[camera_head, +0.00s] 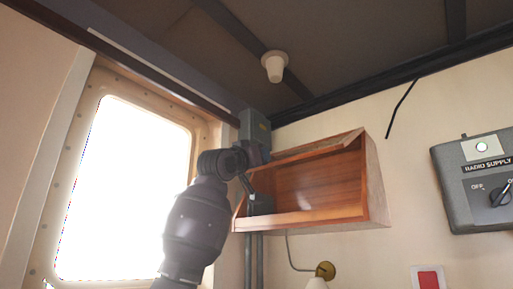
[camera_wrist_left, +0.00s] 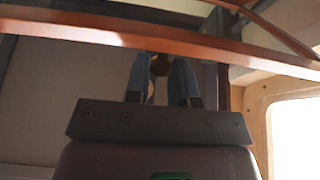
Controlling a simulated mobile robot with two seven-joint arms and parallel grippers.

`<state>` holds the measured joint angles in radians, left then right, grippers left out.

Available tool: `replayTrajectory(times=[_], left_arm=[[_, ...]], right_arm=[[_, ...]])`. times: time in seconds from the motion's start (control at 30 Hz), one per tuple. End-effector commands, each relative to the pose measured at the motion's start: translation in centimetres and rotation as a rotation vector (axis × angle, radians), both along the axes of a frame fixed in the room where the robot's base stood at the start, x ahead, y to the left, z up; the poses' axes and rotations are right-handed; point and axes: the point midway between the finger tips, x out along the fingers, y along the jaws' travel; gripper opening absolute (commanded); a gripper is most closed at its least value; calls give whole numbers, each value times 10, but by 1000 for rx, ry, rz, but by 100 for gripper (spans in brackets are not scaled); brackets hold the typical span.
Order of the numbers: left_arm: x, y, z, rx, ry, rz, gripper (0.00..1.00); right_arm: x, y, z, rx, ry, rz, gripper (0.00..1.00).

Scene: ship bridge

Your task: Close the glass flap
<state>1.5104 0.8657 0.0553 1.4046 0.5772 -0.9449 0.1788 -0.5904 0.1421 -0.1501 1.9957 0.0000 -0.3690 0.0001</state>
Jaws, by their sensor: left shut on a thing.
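A wooden wall cabinet (camera_head: 375,190) hangs in the middle of the head view, its reddish interior visible. A thin wooden-edged panel, apparently the glass flap (camera_head: 325,146), slants along its top front edge; its glass is hard to make out. My left gripper (camera_head: 262,152) is at the cabinet's upper left corner, partly hidden by my own wrist. In the left wrist view, my left gripper (camera_wrist_left: 160,65) has its fingers around a small dark, rounded piece, perhaps a knob. A wooden rail (camera_wrist_left: 70,27) crosses above the fingers. My right gripper is not in view.
A bright window (camera_head: 125,190) is left of the cabinet. A grey box (camera_head: 255,128) sits above its left corner, and pipes (camera_head: 254,262) run below. A radio supply box (camera_head: 475,185) is on the right wall. A lamp (camera_head: 274,66) hangs from the ceiling.

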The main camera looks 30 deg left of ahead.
Motion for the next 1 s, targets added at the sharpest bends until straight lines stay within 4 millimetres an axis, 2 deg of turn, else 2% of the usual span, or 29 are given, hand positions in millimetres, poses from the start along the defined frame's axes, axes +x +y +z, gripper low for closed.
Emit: replayTrajectory(times=[0.03, 0.2, 0.4, 0.8, 1.0], left_arm=[[8, 0, -15, -3, -27, 0, 0], [23, -2, -42, -14, -143, -1, 0], [45, -3, -69, -25, -272, -2, 0], [87, -7, -108, -22, -261, 0, 0], [99, -8, -118, -21, -261, 1, 0]], right_arm=[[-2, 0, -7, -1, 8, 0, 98], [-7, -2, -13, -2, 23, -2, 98], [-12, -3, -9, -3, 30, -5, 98], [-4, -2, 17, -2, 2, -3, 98], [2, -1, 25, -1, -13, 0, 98]])
